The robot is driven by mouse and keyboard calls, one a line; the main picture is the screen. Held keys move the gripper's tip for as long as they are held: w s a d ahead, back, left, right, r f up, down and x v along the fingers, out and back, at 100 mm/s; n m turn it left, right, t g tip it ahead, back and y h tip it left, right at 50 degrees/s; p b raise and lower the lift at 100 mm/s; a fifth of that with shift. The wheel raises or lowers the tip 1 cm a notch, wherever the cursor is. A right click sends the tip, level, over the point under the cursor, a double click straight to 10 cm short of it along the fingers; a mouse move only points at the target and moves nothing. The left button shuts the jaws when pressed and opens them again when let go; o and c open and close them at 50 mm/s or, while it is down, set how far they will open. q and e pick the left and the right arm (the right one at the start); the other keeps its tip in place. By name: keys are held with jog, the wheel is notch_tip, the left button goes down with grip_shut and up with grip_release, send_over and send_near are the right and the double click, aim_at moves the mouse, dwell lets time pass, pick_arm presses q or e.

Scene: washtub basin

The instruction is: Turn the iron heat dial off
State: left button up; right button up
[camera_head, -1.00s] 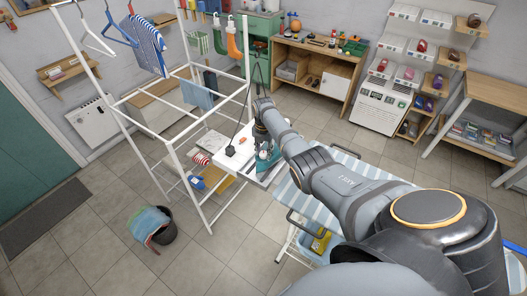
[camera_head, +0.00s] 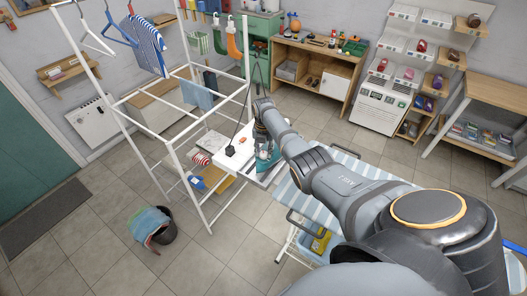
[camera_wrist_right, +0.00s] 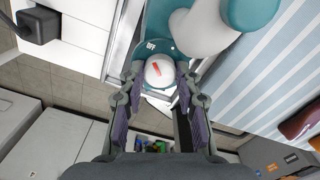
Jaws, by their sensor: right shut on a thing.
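The teal and white iron (camera_head: 266,162) sits at the end of the striped ironing board (camera_head: 310,190), partly hidden by my right arm. In the right wrist view, the iron's teal body (camera_wrist_right: 157,25) carries a round white heat dial (camera_wrist_right: 158,72) with a red pointer mark. An "OFF" label is printed beside the dial, and the red mark points up-left, roughly toward it. My right gripper (camera_wrist_right: 162,84) is shut on the dial, with a finger on each side of it. The gripper end (camera_head: 263,130) is at the iron in the head view. My left gripper is not in view.
A black plug-like block (camera_wrist_right: 38,25) is on the white surface beside the iron. A white drying rack (camera_head: 190,165) with hung clothes stands to the left. A dark bucket (camera_head: 163,236) with cloths is on the floor, with free tile around it.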

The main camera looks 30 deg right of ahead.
aim_at(264, 154)
jog(key=o, duration=1.1)
jog(key=shift+o, duration=0.2)
jog(key=shift+r, duration=0.1)
notch_tip(264, 154, up, 12)
